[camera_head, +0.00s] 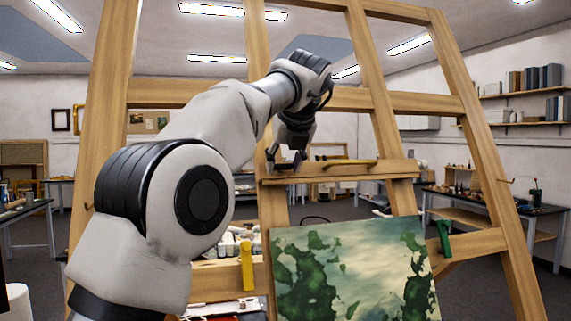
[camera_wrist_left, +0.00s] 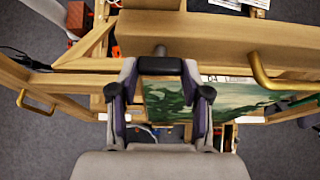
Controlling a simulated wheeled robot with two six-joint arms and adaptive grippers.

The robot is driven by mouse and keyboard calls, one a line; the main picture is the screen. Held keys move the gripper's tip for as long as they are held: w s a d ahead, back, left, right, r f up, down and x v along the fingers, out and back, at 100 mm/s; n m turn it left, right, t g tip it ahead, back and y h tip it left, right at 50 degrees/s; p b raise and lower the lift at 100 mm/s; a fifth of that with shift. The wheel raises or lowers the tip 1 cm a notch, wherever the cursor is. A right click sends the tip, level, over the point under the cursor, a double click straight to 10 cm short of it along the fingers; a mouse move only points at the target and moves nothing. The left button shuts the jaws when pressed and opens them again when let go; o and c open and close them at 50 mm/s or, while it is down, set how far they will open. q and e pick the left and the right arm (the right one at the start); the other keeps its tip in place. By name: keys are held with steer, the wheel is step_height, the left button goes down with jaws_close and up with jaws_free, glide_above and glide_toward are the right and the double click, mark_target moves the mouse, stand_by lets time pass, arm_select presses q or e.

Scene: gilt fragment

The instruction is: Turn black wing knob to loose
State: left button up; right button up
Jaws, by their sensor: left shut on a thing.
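The black wing knob (camera_wrist_left: 160,66) shows in the left wrist view as a dark bar with a grey stem behind it, set against the wooden easel. My left gripper (camera_wrist_left: 160,73) is shut on it, one fingertip at each end of the bar. In the head view my left gripper (camera_head: 286,161) reaches down to the left end of the easel's upper ledge (camera_head: 340,177). There the knob cannot be told apart from the dark fingers. My right gripper is in neither view.
A green painting (camera_head: 350,270) stands on the easel below the ledge. A yellow clamp (camera_head: 247,266) and a green clamp (camera_head: 444,238) sit at its sides. A brass hook (camera_wrist_left: 262,75) sticks out right of my gripper. Easel beams (camera_head: 385,130) surround the arm.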

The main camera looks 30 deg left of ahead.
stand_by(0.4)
arm_select(q)
steer(key=o, duration=1.2)
steer(key=shift+a, duration=0.1)
steer(key=shift+c, duration=0.2)
steer(key=shift+w+a+f, duration=0.25)
steer(key=shift+w+a, duration=0.1)
steer(key=v, duration=0.7)
steer(key=shift+s+r, duration=0.1)
steer(key=shift+r, duration=0.05)
steer(key=shift+d, duration=0.1)
